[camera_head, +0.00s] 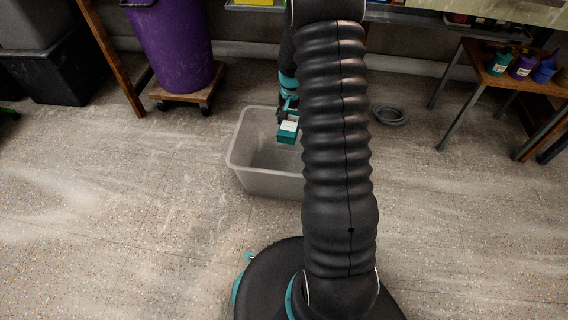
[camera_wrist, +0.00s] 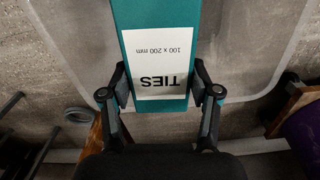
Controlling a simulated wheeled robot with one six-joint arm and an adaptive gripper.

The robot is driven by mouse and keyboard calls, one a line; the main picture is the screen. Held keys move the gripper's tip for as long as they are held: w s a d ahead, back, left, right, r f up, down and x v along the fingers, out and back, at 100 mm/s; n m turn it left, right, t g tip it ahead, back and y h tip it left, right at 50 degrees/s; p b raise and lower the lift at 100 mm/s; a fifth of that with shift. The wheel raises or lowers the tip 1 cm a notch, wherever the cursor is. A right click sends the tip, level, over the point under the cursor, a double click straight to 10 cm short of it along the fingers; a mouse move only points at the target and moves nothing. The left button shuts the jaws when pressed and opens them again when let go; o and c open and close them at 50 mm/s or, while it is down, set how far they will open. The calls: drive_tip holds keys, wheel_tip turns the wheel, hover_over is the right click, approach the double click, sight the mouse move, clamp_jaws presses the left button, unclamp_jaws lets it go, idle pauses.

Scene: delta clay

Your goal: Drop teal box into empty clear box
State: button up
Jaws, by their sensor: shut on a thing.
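The teal box (camera_head: 287,134) with a white label hangs in my gripper over the clear box. In the wrist view the teal box (camera_wrist: 206,95) fills the upper middle, and its label reads "TIES 100 x 200 mm" upside down. My gripper (camera_wrist: 160,92) is shut on its two sides. The clear box (camera_head: 250,181) is a translucent open bin on the floor. Its visible inside looks empty; my arm hides its right part. In the wrist view the clear box (camera_wrist: 80,55) lies below and around the teal box.
A purple barrel (camera_head: 172,45) on a wooden dolly stands behind left. A grey coil (camera_head: 391,114) lies on the floor to the right. A wooden table (camera_head: 515,90) with several small containers stands at the far right.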

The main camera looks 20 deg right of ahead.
drive_tip(key=o, duration=1.3)
drive_tip(key=shift+r, duration=0.1)
wheel_tip(320, 180, up, 12)
drive_tip(key=s+a+r+n+t+p, duration=0.2)
drive_tip(key=s+a+r, duration=0.4)
drive_tip(key=s+r, duration=0.2)
drive_tip(key=s+a+r+n+t+p, duration=0.1)
drive_tip(key=s+a+r+n+p, duration=0.2)
drive_tip(key=s+r, duration=0.6)
drive_tip(key=s+a+r+n+t+p, duration=0.2)
drive_tip(key=s+a+r, duration=0.6)
drive_tip(key=s, duration=0.4)
drive_tip(key=shift+a+r+n+t+p, duration=0.35)
drive_tip(key=shift+n+p, duration=0.15)
drive_tip(key=shift+p, duration=0.15)
